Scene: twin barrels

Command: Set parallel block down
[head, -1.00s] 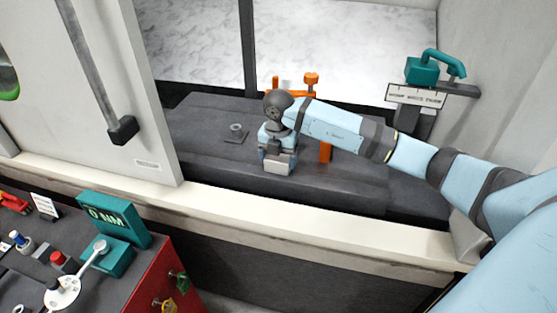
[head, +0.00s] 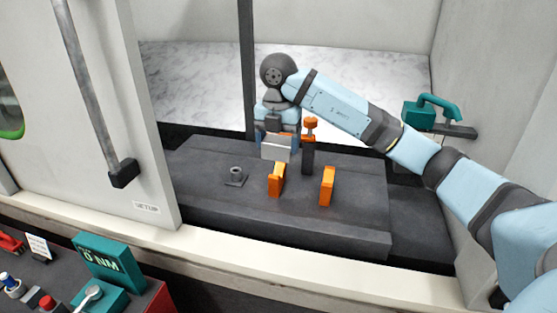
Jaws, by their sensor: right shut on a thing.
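My right gripper (head: 277,134) points down over the back of the dark machine table (head: 345,221). It is shut on a pale grey block (head: 275,154), the parallel block, gripped between its fingers. The block sits just left of a dark post with an orange knob (head: 310,124). I cannot tell whether its underside touches the table or hangs above it. Two upright orange pieces, one left (head: 276,181) and one right (head: 327,187), stand on the table in front of it. My left gripper is not in view.
A sliding door (head: 118,95) with a handle borders the left. A teal tool (head: 430,112) hangs at right. A teal torque display (head: 108,262) is at lower left.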

